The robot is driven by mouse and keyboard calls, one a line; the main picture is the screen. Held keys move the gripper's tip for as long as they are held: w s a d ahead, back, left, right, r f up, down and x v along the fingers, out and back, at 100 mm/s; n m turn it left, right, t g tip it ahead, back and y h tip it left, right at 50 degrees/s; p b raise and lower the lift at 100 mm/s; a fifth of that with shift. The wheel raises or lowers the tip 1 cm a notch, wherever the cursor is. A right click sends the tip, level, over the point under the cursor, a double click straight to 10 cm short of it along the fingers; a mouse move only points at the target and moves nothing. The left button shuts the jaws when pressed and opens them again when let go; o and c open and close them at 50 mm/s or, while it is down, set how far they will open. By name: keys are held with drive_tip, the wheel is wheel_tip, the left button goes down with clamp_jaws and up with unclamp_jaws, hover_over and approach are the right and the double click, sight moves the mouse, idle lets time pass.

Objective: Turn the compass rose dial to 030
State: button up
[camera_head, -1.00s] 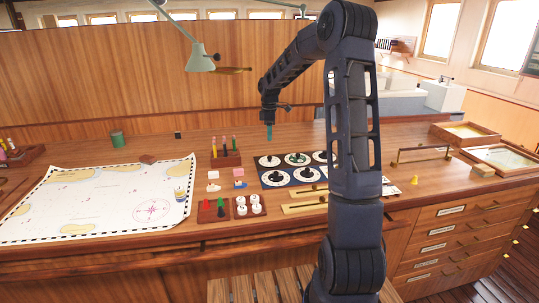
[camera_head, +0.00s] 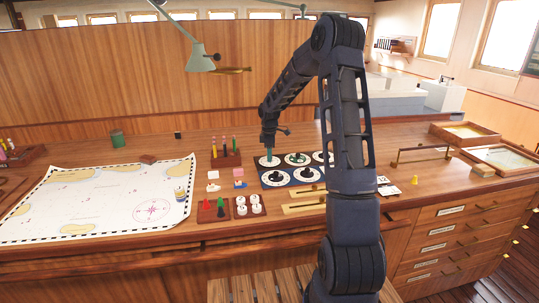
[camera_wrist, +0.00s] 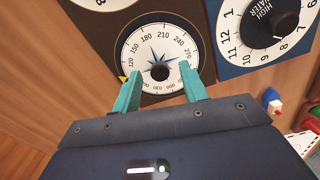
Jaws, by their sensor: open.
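The compass rose dial (camera_wrist: 146,51) is a white disc with a blue star and a dark centre knob, set on a dark brown panel. A small yellow marker (camera_wrist: 123,78) sits at the rim, close to the 120. In the head view my gripper (camera_head: 269,151) is low over the back left dial; contact is unclear.
A blue HIGH WATER dial (camera_wrist: 263,25) lies right of the compass dial. A pencil rack (camera_head: 226,158) stands just left, and a chart (camera_head: 100,200) covers the left desk.

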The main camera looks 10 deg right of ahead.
clamp_jaws()
drive_tip(key=shift+m, duration=0.4)
drive_tip(key=m, duration=1.1)
idle(0.6)
unclamp_jaws()
